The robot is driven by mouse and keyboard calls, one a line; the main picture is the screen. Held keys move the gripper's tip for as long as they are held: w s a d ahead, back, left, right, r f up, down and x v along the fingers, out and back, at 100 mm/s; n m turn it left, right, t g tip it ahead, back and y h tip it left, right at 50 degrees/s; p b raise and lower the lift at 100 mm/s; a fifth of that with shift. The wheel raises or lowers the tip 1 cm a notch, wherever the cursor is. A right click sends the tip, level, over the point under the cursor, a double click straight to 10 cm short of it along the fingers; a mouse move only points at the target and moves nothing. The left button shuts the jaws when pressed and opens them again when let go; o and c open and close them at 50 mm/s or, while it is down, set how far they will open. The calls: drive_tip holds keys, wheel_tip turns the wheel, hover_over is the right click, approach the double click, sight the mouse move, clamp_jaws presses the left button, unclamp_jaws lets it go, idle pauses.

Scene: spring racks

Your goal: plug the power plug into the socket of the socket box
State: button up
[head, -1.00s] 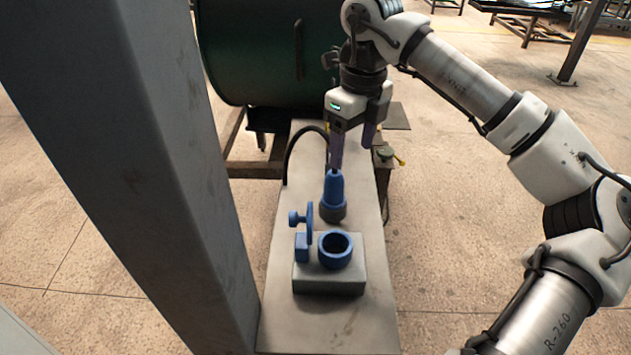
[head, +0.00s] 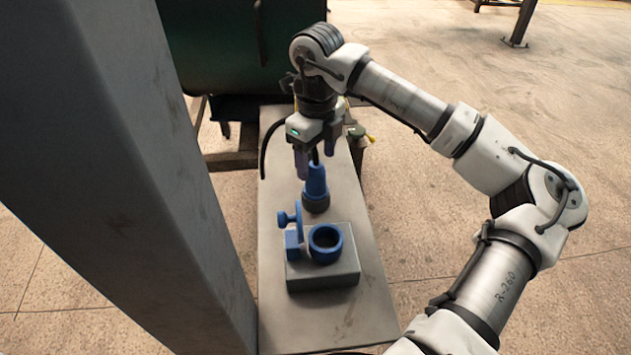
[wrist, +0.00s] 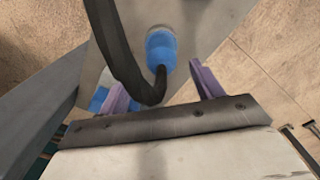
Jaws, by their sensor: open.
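The blue power plug (head: 316,184) stands upright on the bench, its dark collar at the bottom and a black cable from its top. The grey socket box (head: 323,273) sits nearer to me, with a round blue socket (head: 326,243) facing up and its blue lid standing open at the left. My gripper (head: 315,172) is open above the plug, fingers pointing down. In the wrist view the plug (wrist: 161,50) shows beyond the gap between the purple fingers (wrist: 162,88), with the cable crossing in front. I cannot tell whether the fingers touch the plug.
A grey pillar (head: 110,170) rises close on the left. The narrow grey bench (head: 345,325) has bare room at its near end. A large green drum (head: 215,50) stands behind it. The black cable (head: 266,145) arches at the left of my gripper.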

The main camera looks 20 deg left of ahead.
sight(316, 184)
drive_tip(key=shift+w+a+f+p, duration=0.1)
drive_tip(key=shift+f+p, duration=0.5)
drive_tip(key=shift+f, duration=0.8)
drive_tip(key=shift+w+a+f+p, duration=0.1)
drive_tip(key=shift+f+p, duration=0.5)
drive_tip(key=shift+f, duration=0.8)
drive_tip(key=c, duration=1.1)
drive_tip(key=shift+c, duration=0.4)
drive_tip(key=shift+r, duration=0.15)
